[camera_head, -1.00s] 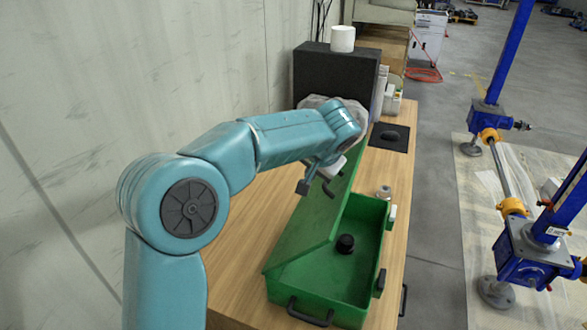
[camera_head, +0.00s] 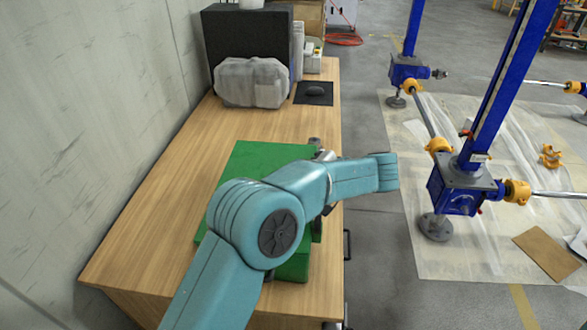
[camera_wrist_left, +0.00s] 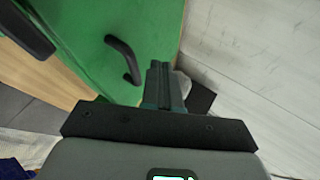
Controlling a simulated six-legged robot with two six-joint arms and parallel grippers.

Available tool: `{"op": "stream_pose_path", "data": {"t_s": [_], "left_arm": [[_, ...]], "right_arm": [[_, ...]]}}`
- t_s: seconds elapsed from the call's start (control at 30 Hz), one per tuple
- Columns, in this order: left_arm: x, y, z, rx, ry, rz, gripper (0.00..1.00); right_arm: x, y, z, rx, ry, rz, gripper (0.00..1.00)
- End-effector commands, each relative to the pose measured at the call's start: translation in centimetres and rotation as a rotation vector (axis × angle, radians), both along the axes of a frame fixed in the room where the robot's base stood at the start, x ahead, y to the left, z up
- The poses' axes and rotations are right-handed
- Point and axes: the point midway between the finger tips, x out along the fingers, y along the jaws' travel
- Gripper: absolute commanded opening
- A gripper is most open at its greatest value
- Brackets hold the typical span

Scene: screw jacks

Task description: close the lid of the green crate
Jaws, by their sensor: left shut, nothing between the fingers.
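The green crate (camera_head: 294,268) stands on the wooden table, partly hidden behind my left arm. Its green lid (camera_head: 262,160) lies flat over the crate and looks down; my arm hides the front edge, so I cannot tell whether it is fully seated. The crate's inside is hidden. In the left wrist view a green crate surface (camera_wrist_left: 90,30) with a black handle (camera_wrist_left: 123,58) fills the upper left. My left gripper (camera_wrist_left: 164,82) is shut and empty, close to that handle; contact is unclear. In the head view my arm hides its fingertips. My right gripper is out of view.
The wooden table (camera_head: 165,180) is clear left of the crate. Blue screw jacks (camera_head: 460,185) stand on the floor to the right.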

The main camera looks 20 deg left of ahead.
Motion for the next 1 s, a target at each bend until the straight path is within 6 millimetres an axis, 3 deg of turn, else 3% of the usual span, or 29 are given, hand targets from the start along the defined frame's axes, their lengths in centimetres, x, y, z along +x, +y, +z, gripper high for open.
{"op": "stream_pose_path", "data": {"t_s": [0.1,0.3,1.0], "left_arm": [[0.1,-0.2,-1.9,-0.001,0.000,0.000,0.00],[0.1,-0.3,-3.3,-0.002,0.000,0.000,0.00],[0.0,-0.2,-3.9,-0.002,0.001,0.002,0.00]], "right_arm": [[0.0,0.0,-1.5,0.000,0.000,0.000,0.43],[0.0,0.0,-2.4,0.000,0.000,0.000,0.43],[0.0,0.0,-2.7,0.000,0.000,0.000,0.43]]}}
